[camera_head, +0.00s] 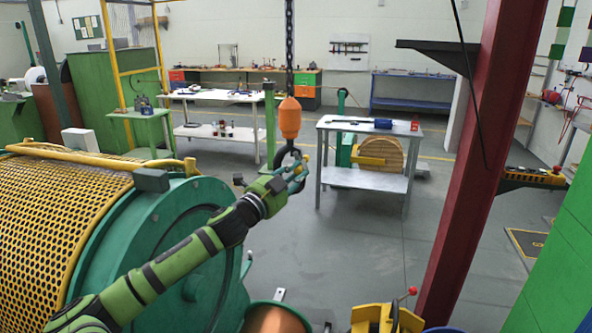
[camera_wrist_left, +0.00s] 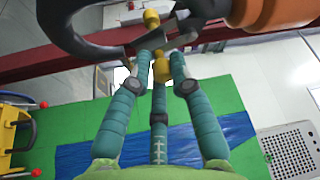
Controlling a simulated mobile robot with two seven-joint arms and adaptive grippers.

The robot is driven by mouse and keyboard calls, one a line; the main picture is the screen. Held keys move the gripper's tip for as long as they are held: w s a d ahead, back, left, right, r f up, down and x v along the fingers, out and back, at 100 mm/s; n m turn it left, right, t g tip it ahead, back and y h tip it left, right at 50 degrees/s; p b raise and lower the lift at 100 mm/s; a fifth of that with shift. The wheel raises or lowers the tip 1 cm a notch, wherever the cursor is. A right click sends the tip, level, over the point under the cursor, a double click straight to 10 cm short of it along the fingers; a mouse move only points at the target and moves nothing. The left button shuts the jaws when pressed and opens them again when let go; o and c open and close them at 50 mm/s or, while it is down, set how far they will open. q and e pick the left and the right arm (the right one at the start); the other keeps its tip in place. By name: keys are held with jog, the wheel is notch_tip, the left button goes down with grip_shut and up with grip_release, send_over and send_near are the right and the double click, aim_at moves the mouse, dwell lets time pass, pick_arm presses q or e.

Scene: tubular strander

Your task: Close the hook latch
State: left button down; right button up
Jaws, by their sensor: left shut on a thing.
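The hook (camera_head: 282,158) is black and hangs below an orange hook block (camera_head: 290,118) on a chain. In the left wrist view the dark hook (camera_wrist_left: 85,45) curves in from the upper left and the orange block (camera_wrist_left: 275,12) fills the upper right. My left gripper (camera_head: 300,168) is at the hook's right side. In the wrist view its teal fingers (camera_wrist_left: 160,62) are closed around a small yellow piece of the latch (camera_wrist_left: 161,71), by the hook's opening. I cannot tell whether the latch meets the hook tip. My right gripper is out of view.
A green machine with a yellow perforated guard (camera_head: 60,215) stands at left under my arm. A red column (camera_head: 475,150) rises at right. A grey table (camera_head: 375,127) stands behind the hook, with a wooden reel (camera_head: 380,153) near it. The floor between table and column is clear.

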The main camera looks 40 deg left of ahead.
pick_arm(q)
jog(key=shift+a+r, duration=0.1)
jog(key=shift+r, duration=0.3)
jog(key=c, duration=1.2)
grip_release()
jog(key=shift+f, duration=0.1)
jog(key=shift+s+f, duration=0.15)
jog(key=shift+f, duration=0.05)
jog(key=s+d+f, duration=0.1)
jog(key=s, duration=1)
jog(key=shift+s+d+f, duration=0.2)
jog(key=shift+s+d, duration=0.1)
jog(key=shift+d, duration=0.05)
